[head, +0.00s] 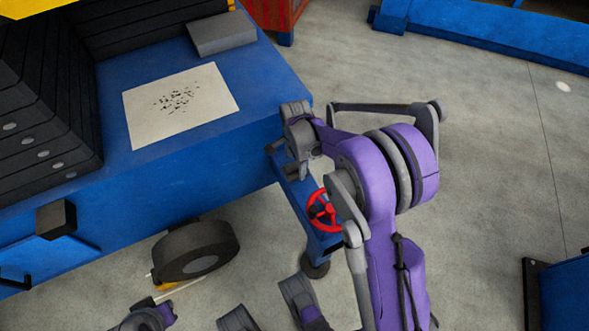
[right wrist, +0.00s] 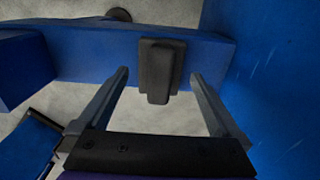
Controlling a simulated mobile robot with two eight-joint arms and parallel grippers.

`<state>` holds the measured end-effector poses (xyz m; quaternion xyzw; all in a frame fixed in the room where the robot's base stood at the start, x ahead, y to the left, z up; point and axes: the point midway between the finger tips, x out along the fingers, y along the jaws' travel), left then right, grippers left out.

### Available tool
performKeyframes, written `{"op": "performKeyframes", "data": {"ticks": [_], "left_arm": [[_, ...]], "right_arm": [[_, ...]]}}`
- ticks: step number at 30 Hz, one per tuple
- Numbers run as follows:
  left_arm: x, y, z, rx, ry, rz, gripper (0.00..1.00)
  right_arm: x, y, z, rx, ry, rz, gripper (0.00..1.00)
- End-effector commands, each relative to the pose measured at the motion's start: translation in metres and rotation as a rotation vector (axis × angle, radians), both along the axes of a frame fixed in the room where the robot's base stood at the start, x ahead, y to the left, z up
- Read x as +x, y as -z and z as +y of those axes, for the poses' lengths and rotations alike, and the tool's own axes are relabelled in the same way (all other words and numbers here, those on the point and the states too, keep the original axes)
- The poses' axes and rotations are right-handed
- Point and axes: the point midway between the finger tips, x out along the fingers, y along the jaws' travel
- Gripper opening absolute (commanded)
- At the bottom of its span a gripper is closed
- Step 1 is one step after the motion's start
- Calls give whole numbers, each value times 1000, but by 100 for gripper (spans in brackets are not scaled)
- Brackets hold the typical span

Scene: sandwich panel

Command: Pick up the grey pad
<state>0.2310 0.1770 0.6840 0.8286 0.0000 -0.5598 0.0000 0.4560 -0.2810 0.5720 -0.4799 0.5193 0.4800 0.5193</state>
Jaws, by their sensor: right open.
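The grey pad (head: 222,34) is a flat grey block. It lies at the back of the blue bench top in the head view, near the top edge of the picture. My right gripper (head: 280,158) is open and empty at the bench's right edge, below and right of the pad and clear of it. In the right wrist view its two fingers (right wrist: 158,76) stand apart, with a dark block (right wrist: 160,68) on a blue beam showing between them. The pad is not seen in that view.
A pale sheet with dark specks (head: 140,130) lies on the blue bench (head: 255,90) in front of the pad. Black stepped panels (head: 50,110) stand at left. A red handwheel (head: 320,211) is below my right gripper.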

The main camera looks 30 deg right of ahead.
Motion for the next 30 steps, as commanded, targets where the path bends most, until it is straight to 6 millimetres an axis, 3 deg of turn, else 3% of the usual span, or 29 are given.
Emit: {"op": "performKeyframes", "data": {"ticks": [3, 10, 24, 30], "left_arm": [[1, 7, 0, 0, 0, 2, 0], [1, 7, 0, 0, 0, 2, 0], [1, 7, 0, 0, 0, 2, 0], [1, 6, 0, 0, 0, 2, 0]], "right_arm": [[0, 18, 1, 0, 0, 0, 100], [0, 19, 1, 0, 0, 0, 100], [0, 19, 1, 0, 0, 0, 17], [0, 19, 1, 0, 0, 0, 17]]}}
